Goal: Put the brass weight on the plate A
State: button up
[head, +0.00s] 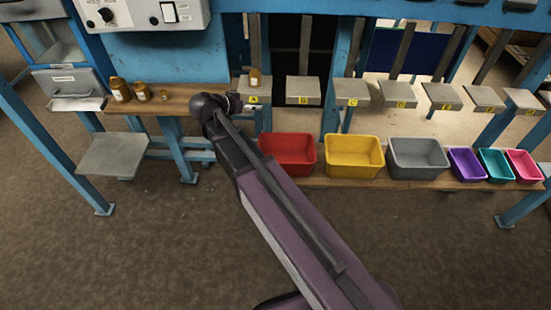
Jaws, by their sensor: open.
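A brass weight (255,77) stands upright on plate A (243,86), the grey plate with the yellow "A" label. Three more brass weights, a large one (119,89), a middle one (142,92) and a small one (164,96), stand in a row on the wooden shelf to the left. My gripper (235,102) is small and partly hidden by my dark wrist, just left of and below plate A in the picture. It is open and apart from the weight on the plate. Nothing shows between its fingers.
More labelled plates, such as plate B (303,90) and plate C (351,92), run to the right. Below stand several bins, including red (287,170), yellow (354,172) and grey (418,174) ones. A control box (140,14) and blue posts stand behind.

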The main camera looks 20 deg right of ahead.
jog(key=s+d+f+n+g+y, duration=0.2)
jog(key=s+f+n+y, duration=0.2)
jog(key=s, duration=0.5)
jog(key=s+d+f+n+g+y, duration=0.2)
jog(key=s+f+n+y, duration=0.3)
jog(key=s, duration=0.4)
jog(key=shift+s+f+g+y, duration=0.15)
jog(key=shift+f+g+y, duration=0.15)
jog(key=shift+g+y, duration=0.55)
